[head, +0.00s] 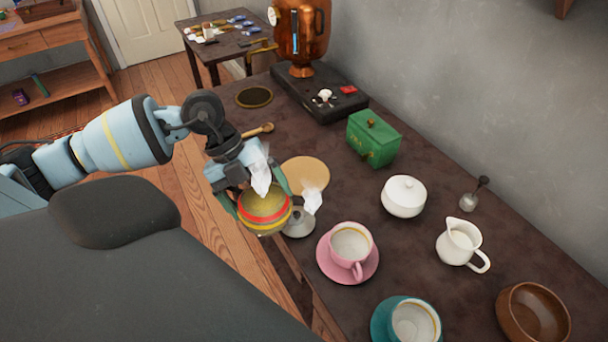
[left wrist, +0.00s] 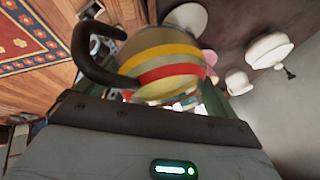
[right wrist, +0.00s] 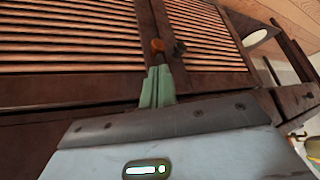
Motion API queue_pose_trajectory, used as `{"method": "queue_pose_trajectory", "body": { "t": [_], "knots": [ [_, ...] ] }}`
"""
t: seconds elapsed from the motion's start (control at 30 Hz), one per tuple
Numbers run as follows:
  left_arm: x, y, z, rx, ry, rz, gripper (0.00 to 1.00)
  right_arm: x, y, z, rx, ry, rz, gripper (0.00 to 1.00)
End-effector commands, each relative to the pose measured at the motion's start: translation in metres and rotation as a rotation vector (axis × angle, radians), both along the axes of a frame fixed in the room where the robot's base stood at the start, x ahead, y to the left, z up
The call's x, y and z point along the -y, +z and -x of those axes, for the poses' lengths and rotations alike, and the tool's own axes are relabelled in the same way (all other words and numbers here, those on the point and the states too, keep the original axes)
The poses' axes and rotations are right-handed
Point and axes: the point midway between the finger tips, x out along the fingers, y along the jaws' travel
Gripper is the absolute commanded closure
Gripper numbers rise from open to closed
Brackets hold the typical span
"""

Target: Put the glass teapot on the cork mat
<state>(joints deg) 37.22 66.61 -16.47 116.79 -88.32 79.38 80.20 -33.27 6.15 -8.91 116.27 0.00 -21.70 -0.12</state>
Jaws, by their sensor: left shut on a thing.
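The glass teapot (head: 263,210), a round yellowish pot with red and yellow bands, is in my left gripper (head: 255,195). The green fingers lie at either side of its body. The left wrist view shows the teapot (left wrist: 165,65) close up, with a dark curved handle (left wrist: 85,50) on its left. In the head view it appears at the table's near edge, just below and left of the cork mat (head: 308,172), a bare tan disc partly covered by my gripper. My right gripper (right wrist: 157,88) looks shut and empty, in front of slatted cabinet doors.
Close right of the teapot are a grey round piece (head: 299,223) and a pink cup (head: 350,246) on its saucer. A green tea box (head: 373,138), white sugar bowl (head: 404,196) and white jug (head: 460,242) stand farther right. A wooden spoon (head: 258,130) lies behind my gripper.

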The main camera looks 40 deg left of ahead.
Motion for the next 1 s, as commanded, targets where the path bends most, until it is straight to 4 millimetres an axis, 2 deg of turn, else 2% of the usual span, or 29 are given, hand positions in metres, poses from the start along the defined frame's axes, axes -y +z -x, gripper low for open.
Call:
{"method": "queue_pose_trajectory", "body": {
  "t": [0.2,0.6,0.8,1.0],
  "knots": [
    [-0.015,0.000,0.000,0.000,0.275,-0.001,0.59,0.000,-0.003,0.001,-0.003,-0.001,0.000,1.00],
    [-0.033,0.006,-0.007,0.002,0.719,0.000,0.59,0.000,-0.008,0.002,-0.008,0.000,0.000,1.00],
    [-0.037,0.009,-0.009,0.003,0.842,0.000,0.59,0.000,-0.009,0.002,-0.007,0.000,0.000,1.00],
    [-0.038,0.010,-0.011,0.003,0.887,0.005,0.59,0.000,-0.009,0.002,-0.007,0.000,0.000,1.00]
  ]
}}
